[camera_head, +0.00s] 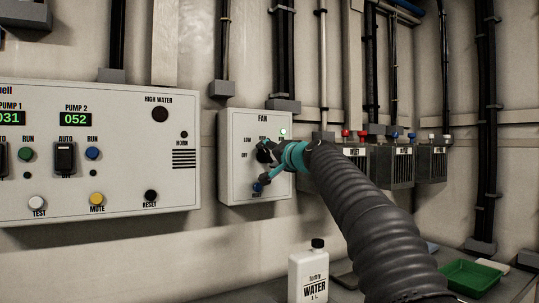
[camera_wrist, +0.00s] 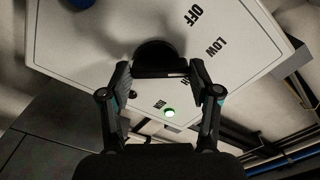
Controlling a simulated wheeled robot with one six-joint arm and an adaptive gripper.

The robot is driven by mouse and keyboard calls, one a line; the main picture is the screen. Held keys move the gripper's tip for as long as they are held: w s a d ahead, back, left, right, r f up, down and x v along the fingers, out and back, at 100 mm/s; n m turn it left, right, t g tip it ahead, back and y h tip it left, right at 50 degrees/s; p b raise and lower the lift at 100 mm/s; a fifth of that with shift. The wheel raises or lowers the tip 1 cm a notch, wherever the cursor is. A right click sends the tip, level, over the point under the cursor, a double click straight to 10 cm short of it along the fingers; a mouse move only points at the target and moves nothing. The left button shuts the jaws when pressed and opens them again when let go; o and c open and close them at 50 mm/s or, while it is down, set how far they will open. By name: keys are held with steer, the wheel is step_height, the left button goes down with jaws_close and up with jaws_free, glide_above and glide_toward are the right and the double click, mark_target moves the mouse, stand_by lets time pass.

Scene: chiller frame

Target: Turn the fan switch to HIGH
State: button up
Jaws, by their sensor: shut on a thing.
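The fan switch is a black knob on the white FAN box (camera_head: 236,185), mostly hidden by my gripper (camera_head: 267,162) in the head view. In the wrist view the knob (camera_wrist: 160,54) sits between the two fingers of my gripper (camera_wrist: 160,72), which are shut on its grip bar. OFF and LOW labels show on the panel, and further labels are partly hidden by my fingers. A green lamp (camera_wrist: 169,112) is lit on the panel and also shows in the head view (camera_head: 283,131). I cannot tell which label the knob points to.
A blue button (camera_head: 257,187) is just below my gripper. The pump panel (camera_head: 100,190) is to the left. Grey vented boxes (camera_head: 391,167) are to the right. A white water bottle (camera_head: 308,275) and a green tray (camera_head: 470,277) stand below on the bench.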

steer(key=m+p, duration=0.2)
steer(key=m, duration=0.2)
steer(key=shift+r+m, duration=0.1)
steer(key=shift+m, duration=1.5)
steer(key=o, duration=1.1)
steer(key=shift+o, duration=0.2)
steer(key=shift+d, duration=0.1)
steer(key=v, duration=1.2)
